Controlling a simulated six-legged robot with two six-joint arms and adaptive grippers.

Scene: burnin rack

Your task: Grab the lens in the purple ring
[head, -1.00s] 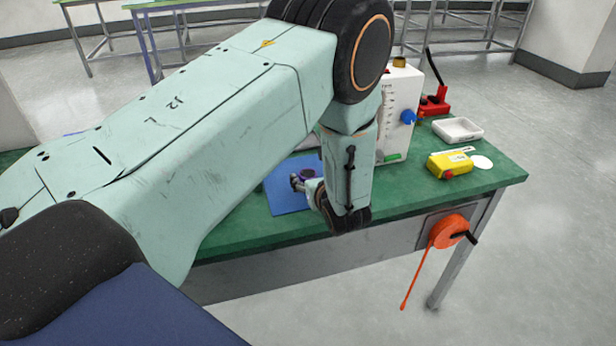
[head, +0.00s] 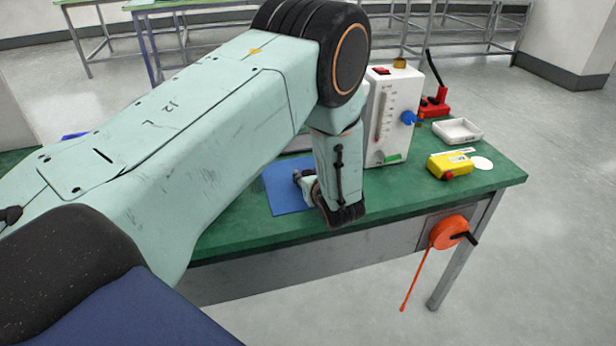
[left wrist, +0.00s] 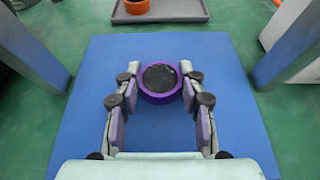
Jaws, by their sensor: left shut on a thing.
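The lens in the purple ring (left wrist: 161,98) is a dark round disc in a short purple band, in the left wrist view. It is at the blue mat (left wrist: 160,135); whether it touches the mat is hard to tell. My left gripper (left wrist: 161,84) has one finger on each side of the ring and is shut on it near the fingertips. In the head view my left gripper (head: 299,176) is low over the blue mat (head: 287,202), and the lens is hidden there. My right gripper is in neither view.
An orange ring (left wrist: 136,7) stands in a grey tray (left wrist: 180,14) beyond the mat. On the green bench (head: 420,205) are a white instrument box (head: 395,140), a yellow device (head: 448,166) and a white tray (head: 457,128). An orange reel (head: 449,231) hangs at the front.

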